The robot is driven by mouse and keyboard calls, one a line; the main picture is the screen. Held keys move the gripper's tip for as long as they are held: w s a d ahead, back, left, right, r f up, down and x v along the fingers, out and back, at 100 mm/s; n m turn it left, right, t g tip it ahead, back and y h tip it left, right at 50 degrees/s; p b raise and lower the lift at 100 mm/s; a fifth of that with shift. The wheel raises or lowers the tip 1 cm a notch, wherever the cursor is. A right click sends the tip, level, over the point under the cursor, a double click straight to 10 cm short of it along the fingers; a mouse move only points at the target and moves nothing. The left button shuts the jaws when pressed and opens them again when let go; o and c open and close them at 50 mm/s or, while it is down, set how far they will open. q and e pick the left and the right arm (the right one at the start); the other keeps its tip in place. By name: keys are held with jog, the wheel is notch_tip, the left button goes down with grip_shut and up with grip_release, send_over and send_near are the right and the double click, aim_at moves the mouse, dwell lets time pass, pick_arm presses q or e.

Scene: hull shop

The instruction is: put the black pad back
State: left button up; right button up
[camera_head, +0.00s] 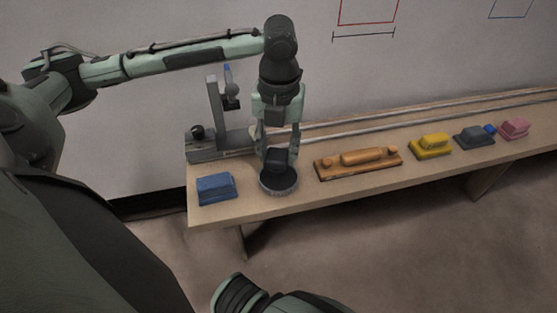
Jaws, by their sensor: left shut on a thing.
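The black pad (277,159) is a small dark block between the fingers of my left gripper (278,152), which points straight down and is shut on it. Directly below is a round dark dish (278,189) with a pale rim, near the left end of the bench. The pad overlaps the dish in this view; whether it touches the dish floor I cannot tell.
The long wooden bench (233,213) carries a blue block (216,188) left of the dish. To the right are an orange-brown wooden piece (358,161) and yellow (431,146), dark grey (473,136) and pink (514,129) blocks. A grey upright stand (216,112) rises behind.

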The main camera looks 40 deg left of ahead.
aim_at(279, 162)
pick_arm(q)
jog(key=shift+w+a+f, duration=0.3)
jog(key=shift+w+f, duration=0.15)
jog(key=shift+w, duration=0.2)
notch_tip(279, 162, down, 4)
jog(key=shift+r, duration=0.1)
pick_arm(e)
jog(key=shift+w+r, duration=0.25)
jog(key=shift+r, duration=0.55)
pick_arm(q)
jog(key=o, duration=0.9)
jog(key=shift+f, duration=0.2)
jog(key=o, duration=0.4)
jog(key=shift+c, duration=0.2)
pick_arm(e)
jog(key=shift+s+d+f, duration=0.1)
jog(key=shift+s+f, duration=0.2)
jog(key=shift+f, duration=0.15)
